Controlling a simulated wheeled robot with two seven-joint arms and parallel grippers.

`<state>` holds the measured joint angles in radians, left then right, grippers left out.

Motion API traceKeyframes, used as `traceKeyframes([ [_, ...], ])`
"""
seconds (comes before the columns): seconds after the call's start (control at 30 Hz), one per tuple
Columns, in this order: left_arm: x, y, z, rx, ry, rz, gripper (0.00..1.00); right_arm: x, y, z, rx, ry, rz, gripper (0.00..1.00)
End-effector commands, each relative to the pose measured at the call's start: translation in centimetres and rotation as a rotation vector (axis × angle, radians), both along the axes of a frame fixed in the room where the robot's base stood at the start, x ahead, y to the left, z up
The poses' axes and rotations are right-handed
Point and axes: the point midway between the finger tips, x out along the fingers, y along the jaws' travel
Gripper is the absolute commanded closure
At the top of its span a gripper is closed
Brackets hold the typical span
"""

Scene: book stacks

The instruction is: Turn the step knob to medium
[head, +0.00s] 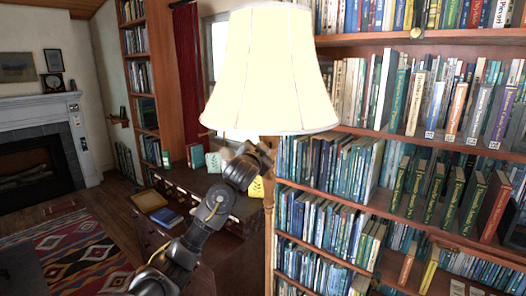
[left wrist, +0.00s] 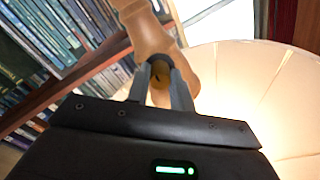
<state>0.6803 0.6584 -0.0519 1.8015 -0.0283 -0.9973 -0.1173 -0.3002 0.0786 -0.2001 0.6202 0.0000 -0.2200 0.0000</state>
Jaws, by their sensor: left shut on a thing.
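My left gripper (left wrist: 170,68) is closed around a small round knob (left wrist: 161,74) at the stem. The fingers sit on either side of the knob. In the head view my left arm reaches up to just below the shade, and the knob cannot be made out there. The knob's setting cannot be read. My right gripper is not in view.
A tall wooden bookcase (head: 400,140) packed with books fills the right side. A dark wooden cabinet (head: 225,208) behind my arm holds several books and a tray (head: 151,200). A fireplace (head: 40,150) and patterned rug (head: 75,250) are at left, with open floor.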

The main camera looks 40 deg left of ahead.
Motion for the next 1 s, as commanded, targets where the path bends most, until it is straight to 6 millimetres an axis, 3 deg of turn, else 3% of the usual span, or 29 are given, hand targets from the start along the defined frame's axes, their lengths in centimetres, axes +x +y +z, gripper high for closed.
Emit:
traceKeyframes([
  [0.17,0.0,0.0,-0.2,0.0,0.004,0.0,1.0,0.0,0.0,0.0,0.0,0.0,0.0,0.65],
  [0.2,0.0,0.0,-0.2,0.0,0.004,0.0,0.76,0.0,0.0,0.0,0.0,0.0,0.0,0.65],
  [0.37,0.0,0.0,-0.1,-0.001,0.003,0.0,0.56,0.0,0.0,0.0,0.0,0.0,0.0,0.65],
  [0.73,-0.5,-0.3,-0.1,-0.001,-0.001,-0.001,0.56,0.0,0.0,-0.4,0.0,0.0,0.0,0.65],
  [1.0,-5.0,-2.1,-0.3,0.001,-0.001,-0.001,0.56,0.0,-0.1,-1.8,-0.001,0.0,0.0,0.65],
])
